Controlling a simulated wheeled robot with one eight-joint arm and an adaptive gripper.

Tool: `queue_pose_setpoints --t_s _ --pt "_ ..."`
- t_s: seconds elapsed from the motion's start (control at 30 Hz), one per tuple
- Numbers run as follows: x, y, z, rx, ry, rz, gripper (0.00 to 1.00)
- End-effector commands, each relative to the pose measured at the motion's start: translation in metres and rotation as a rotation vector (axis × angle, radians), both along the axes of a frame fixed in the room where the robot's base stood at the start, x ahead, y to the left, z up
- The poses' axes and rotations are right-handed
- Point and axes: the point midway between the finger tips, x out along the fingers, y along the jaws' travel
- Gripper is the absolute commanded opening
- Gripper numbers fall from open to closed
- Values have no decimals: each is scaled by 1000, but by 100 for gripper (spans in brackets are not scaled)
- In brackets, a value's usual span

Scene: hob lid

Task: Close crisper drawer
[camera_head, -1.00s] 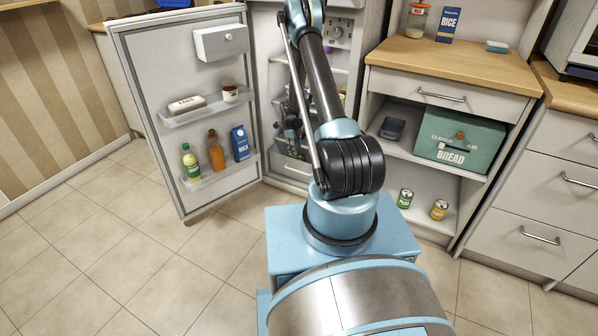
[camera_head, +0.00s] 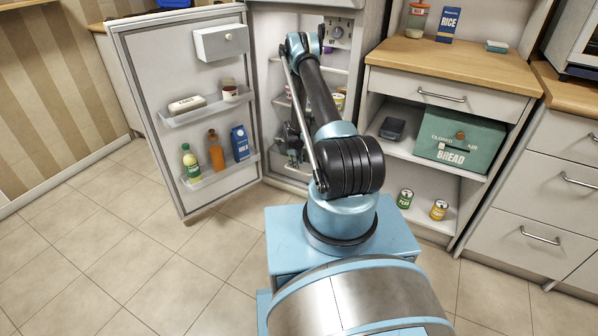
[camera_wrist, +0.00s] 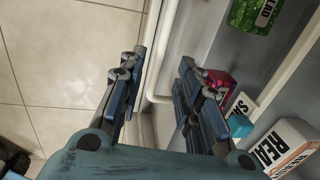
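The crisper drawer (camera_head: 294,171) is at the bottom of the open fridge in the head view, mostly hidden behind my gripper (camera_head: 293,158). In the wrist view, my gripper (camera_wrist: 160,78) is open, its two fingers apart. A pale bar (camera_wrist: 167,52), apparently the drawer's handle or front edge, shows between the fingers, bending near the fingertips. I cannot tell whether they touch it. Beyond it lie a green salad pack (camera_wrist: 255,14), a pink item (camera_wrist: 219,82) and a carton marked REAL (camera_wrist: 292,146). How far the drawer is out is unclear.
The fridge door (camera_head: 150,110) stands open at left, with bottles and cartons on its shelves. A cabinet (camera_head: 440,165) with a green bread box (camera_head: 460,138) and cans stands at right. The tiled floor (camera_head: 130,230) in front of the door is clear.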

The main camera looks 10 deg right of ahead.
Motion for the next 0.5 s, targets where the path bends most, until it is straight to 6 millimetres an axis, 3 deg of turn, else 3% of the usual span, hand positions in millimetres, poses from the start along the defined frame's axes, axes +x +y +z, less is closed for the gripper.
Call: queue_pose_setpoints --t_s 0.2,0.5 --pt "5 -3 -30 0 0 0 31" --pt "8 -6 -54 0 0 1 31"
